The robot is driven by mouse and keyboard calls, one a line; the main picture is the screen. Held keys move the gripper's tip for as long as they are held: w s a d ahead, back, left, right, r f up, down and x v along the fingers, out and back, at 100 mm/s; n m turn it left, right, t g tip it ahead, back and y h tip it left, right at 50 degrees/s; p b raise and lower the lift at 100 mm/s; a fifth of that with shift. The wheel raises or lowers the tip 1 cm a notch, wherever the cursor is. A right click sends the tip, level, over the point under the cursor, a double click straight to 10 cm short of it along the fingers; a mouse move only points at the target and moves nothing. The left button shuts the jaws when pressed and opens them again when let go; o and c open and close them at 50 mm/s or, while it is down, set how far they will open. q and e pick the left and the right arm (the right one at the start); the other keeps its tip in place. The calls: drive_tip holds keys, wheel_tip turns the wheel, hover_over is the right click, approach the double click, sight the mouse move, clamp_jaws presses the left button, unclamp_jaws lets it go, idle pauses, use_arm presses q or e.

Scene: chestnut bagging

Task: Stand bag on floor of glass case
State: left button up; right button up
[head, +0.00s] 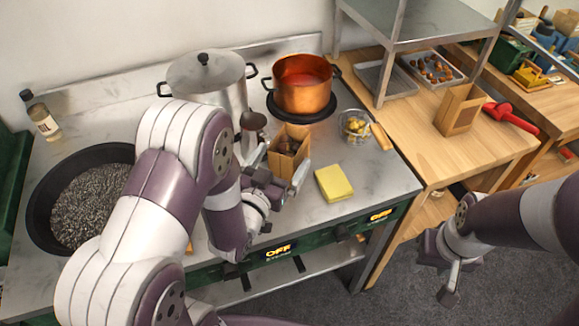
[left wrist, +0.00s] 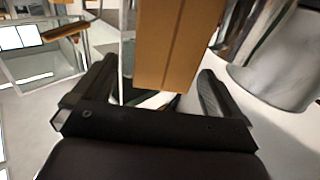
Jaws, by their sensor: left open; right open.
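A brown paper bag (head: 289,148) with dark contents stands open at the top, in front of the copper pot. My left gripper (head: 277,180) is open with a finger on each side of the bag. In the left wrist view the plain brown bag face (left wrist: 178,45) shows between and beyond the open fingers (left wrist: 150,97), with gaps at both sides. My right gripper (head: 445,272) is open and empty, low in front of the wooden counter. A glass-walled box (left wrist: 45,62) shows at the left of the left wrist view; I cannot tell if it is the glass case.
A steel pot (head: 205,78), a copper pot (head: 302,85) and a black pan (head: 45,190) stand on the stove. A glass bowl (head: 355,125) and yellow sponge (head: 334,183) lie right of the bag.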

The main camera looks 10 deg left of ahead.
sight(297, 130)
use_arm(q)
drive_tip(key=w, duration=0.3)
drive_tip(key=w+p, duration=0.1)
drive_tip(key=w, duration=0.1)
drive_tip(key=shift+w+d, duration=0.35)
drive_tip(key=shift+s, duration=0.1)
drive_tip(key=c, duration=1.5)
drive_tip(key=shift+r, duration=0.1)
clamp_jaws()
